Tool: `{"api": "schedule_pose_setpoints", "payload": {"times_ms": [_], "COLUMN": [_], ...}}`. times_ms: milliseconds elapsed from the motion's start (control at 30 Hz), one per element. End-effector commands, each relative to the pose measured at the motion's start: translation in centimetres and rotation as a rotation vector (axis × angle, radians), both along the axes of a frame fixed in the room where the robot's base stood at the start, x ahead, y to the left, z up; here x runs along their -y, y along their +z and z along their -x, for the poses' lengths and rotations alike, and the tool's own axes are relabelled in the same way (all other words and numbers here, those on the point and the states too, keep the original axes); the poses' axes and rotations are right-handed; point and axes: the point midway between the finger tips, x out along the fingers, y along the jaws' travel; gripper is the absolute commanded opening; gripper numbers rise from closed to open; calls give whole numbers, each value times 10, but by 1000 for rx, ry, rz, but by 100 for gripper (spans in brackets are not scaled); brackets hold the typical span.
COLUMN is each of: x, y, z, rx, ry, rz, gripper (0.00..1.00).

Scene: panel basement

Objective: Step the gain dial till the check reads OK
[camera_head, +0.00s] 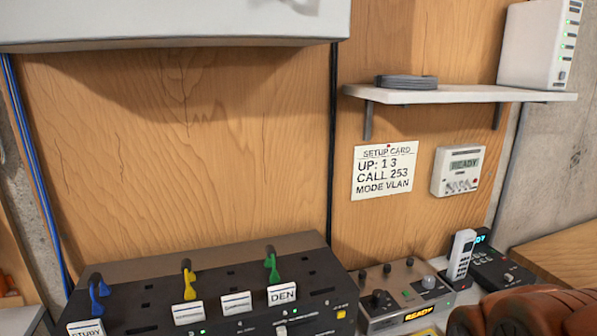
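A grey control box (385,322) with several knobs stands on the bench at lower centre right. A dark knob (377,299) is at its left and a pale round knob (429,282) at its right. Labels are too small to tell which one is the gain dial. A lit yellow display (418,313) on its front reads READY. A white wall unit (456,171) also shows READY on its small screen. I see no OK reading. My gripper is not in view.
A black panel (130,266) with coloured cables and name tags fills the lower left. A cordless handset (461,254) and dark base (497,268) stand right of the control box. Brown rounded objects (525,312) lie in front. A setup card (384,172) hangs above.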

Motion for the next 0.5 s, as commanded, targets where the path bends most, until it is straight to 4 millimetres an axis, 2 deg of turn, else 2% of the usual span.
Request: {"api": "schedule_pose_setpoints", "payload": {"times_ms": [67, 400, 500], "x": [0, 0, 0], "y": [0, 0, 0], "z": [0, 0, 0], "rx": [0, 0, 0], "ry": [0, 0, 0], "rz": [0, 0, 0], "gripper": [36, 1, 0]}}
